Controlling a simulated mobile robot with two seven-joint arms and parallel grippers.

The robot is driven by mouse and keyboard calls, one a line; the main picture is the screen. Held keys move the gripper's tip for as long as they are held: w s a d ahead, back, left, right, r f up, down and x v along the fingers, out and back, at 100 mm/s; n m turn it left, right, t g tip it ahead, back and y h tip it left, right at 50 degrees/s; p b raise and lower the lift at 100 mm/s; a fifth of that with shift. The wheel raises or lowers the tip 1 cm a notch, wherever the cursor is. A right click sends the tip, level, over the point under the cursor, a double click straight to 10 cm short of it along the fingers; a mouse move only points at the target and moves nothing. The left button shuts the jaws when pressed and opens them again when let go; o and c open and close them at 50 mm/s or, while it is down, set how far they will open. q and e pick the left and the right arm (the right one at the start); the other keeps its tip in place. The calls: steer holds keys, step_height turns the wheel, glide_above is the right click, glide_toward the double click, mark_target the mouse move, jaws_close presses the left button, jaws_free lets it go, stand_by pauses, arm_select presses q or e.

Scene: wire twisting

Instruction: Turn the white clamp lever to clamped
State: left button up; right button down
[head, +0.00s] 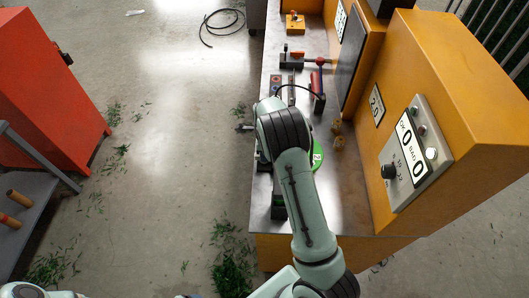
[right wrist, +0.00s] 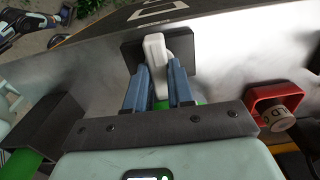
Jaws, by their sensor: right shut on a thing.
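The white clamp lever (right wrist: 154,48) stands in front of a dark plate (right wrist: 185,56) in the right wrist view. My right gripper (right wrist: 158,78) has its two blue fingers on either side of the lever's lower part and is shut on it. A bit of green shows between the fingers below the lever. In the head view my right arm covers the lever and the fingertips, so the lever's turn angle is hard to read there. My left gripper is not clearly in view.
The metal bench (head: 342,205) carries a green disc (head: 317,157), a red-handled tool (head: 318,88) and small brass-coloured blocks (head: 338,144). An orange cabinet with a control panel (head: 417,155) borders the right. A red bracket (right wrist: 270,93) is close right of the fingers.

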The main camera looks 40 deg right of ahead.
steer(key=c, duration=1.3)
jaws_free()
steer(key=shift+o, duration=0.2)
step_height(320, 180, up, 13)
steer(key=shift+r, duration=0.2)
